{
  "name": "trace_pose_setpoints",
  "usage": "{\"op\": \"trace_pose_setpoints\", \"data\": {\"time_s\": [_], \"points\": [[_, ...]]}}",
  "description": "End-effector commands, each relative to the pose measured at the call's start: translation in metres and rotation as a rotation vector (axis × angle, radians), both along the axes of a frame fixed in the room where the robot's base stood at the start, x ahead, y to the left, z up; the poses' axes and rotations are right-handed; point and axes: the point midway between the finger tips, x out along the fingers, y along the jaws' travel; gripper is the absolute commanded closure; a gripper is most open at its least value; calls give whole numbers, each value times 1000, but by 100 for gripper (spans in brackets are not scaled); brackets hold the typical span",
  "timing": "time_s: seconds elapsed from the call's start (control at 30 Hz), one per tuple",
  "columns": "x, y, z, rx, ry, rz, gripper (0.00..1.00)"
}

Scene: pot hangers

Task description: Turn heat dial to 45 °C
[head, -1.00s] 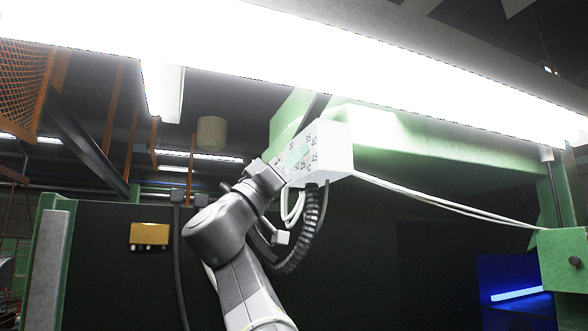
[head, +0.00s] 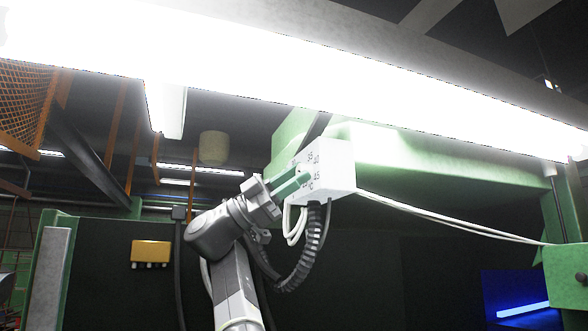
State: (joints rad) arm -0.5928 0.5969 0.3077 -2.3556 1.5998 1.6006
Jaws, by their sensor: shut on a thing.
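A white control box (head: 341,180) hangs under the green beam, with a printed scale on its front face. The marks 35, 40, 45 and °C show on the right part of the scale. My gripper (head: 301,176) is at the front of the box with its pale green fingers reaching to the scale. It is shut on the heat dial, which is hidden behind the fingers. I cannot read the dial's pointer. The left part of the scale is covered by the gripper.
A black corrugated hose (head: 308,250) and white cables (head: 420,214) hang from the box close to my arm. A bright lamp (head: 300,85) spans above. A yellow box (head: 151,254) is on the dark panel at left.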

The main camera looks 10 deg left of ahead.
Motion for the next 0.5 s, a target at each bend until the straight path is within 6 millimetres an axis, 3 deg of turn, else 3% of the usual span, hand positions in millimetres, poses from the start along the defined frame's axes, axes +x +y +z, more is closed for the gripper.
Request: {"op": "trace_pose_setpoints", "data": {"time_s": [0.5], "points": [[1,1,1,54,-78,1,96]]}}
